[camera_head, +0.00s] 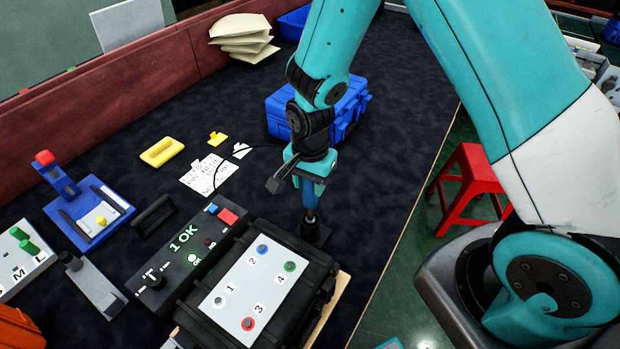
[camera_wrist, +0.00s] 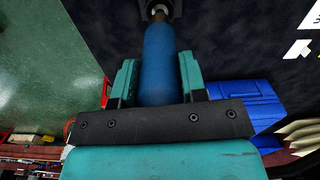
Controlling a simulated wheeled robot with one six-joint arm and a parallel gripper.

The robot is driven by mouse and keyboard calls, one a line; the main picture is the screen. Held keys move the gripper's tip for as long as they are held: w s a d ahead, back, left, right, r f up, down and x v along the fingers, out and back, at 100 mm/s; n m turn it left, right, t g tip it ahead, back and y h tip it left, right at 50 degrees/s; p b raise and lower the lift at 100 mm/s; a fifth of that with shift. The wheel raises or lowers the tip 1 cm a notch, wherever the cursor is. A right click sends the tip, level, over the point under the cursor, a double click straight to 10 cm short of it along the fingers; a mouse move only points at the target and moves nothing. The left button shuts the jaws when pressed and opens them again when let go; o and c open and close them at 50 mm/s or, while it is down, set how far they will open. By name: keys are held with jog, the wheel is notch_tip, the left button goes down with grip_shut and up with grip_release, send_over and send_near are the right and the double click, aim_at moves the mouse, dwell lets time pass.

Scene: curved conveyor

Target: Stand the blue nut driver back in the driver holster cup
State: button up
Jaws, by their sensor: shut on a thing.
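My gripper (camera_head: 308,180) is shut on the blue nut driver (camera_head: 310,197), whose blue handle points up and metal shaft points down. In the wrist view the handle (camera_wrist: 158,60) sits between the two teal fingers of the gripper (camera_wrist: 158,80). The dark driver holster cup (camera_head: 316,235) is directly below, beside the black case. The shaft's lower end is at the cup's mouth; I cannot tell how far in it is. The cup also shows at the wrist view's top edge (camera_wrist: 176,12).
A black case (camera_head: 272,234) with a numbered white panel (camera_head: 240,290) stands close to the left of the cup. A control box (camera_head: 185,245) lies farther left. A blue toolbox (camera_head: 349,110) stands behind my gripper. The table edge and a red stool (camera_head: 468,185) are at right.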

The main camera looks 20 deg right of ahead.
jog(key=shift+f+b, duration=1.4)
jog(key=shift+f, duration=0.8)
jog(key=o, duration=1.8)
notch_tip(320, 180, up, 18)
jog(key=shift+f+b, duration=0.25)
jog(key=shift+b, duration=0.5)
jog(key=s+a+r+n+y, duration=0.1)
jog(key=s+r+n, duration=0.1)
jog(key=s+n, duration=0.3)
jog(key=s+a+r+n+y, duration=0.1)
jog(key=s+a+r+n, duration=0.1)
jog(key=s+n, duration=0.4)
jog(key=s+a+r+n+y, duration=0.1)
jog(key=s+r+n+y, duration=0.1)
jog(key=s+r+n, duration=0.2)
jog(key=shift+s+a+n, duration=0.15)
jog(key=shift+s+n, duration=0.45)
jog(key=shift+s, duration=0.45)
jog(key=shift+s+a+n, duration=0.15)
jog(key=shift+s+n, duration=0.45)
jog(key=shift+s, duration=0.4)
